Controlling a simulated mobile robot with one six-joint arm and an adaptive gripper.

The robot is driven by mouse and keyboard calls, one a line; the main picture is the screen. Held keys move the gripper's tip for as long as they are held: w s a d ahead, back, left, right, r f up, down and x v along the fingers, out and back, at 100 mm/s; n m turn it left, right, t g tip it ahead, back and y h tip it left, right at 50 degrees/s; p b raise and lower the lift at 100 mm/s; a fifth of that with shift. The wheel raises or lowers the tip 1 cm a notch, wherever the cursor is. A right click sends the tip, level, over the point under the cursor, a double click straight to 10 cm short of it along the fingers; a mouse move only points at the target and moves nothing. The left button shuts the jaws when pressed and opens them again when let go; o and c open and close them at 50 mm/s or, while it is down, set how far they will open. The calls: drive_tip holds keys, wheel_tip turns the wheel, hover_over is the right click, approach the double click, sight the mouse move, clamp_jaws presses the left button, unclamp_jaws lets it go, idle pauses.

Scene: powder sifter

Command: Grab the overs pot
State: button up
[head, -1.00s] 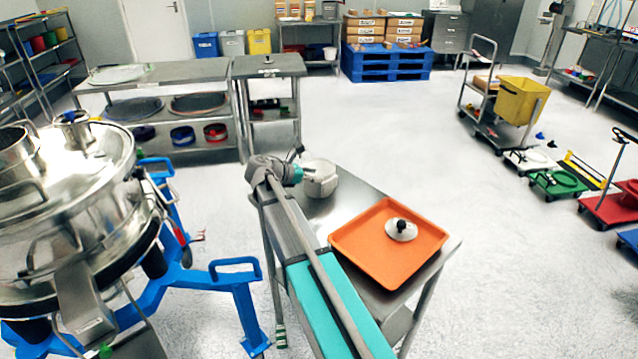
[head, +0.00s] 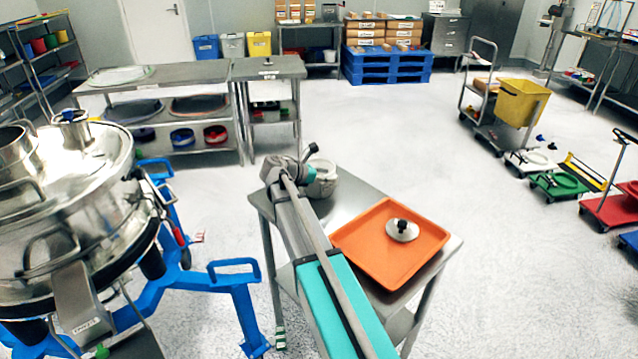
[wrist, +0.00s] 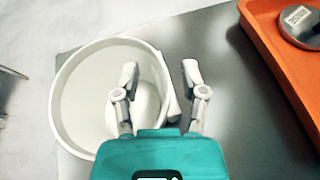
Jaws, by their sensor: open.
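The overs pot is a round, pale open pot (wrist: 72,102) at the left of the wrist view. It stands on the steel cart, and in the head view (head: 326,172) it is partly hidden behind my wrist. In the wrist view, my gripper (wrist: 160,74) is open above it. The left finger is over the pot's inside and the right finger is outside, over the cart top. The pot's right wall and a pale upright strip on it, perhaps a handle, lie between the fingers. I cannot tell how far above the rim the fingertips are.
An orange tray (head: 366,246) lies on the steel cart (head: 351,197) right of the pot, holding a steel lid (head: 402,232) with a black knob. A steel sifter (head: 85,185) on a blue frame (head: 243,300) stands at left. Open floor lies behind the cart.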

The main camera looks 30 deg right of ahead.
clamp_jaws()
drive_tip(key=shift+r, duration=0.15)
idle(0.4)
wheel_tip(320, 180, up, 2)
drive_tip(key=p, duration=0.2)
drive_tip(key=shift+r+p, duration=0.25)
drive_tip(key=shift+p, duration=0.15)
drive_tip(key=s+r+p, duration=1)
drive_tip(key=s, duration=0.4)
drive_tip(key=shift+d+r, duration=0.15)
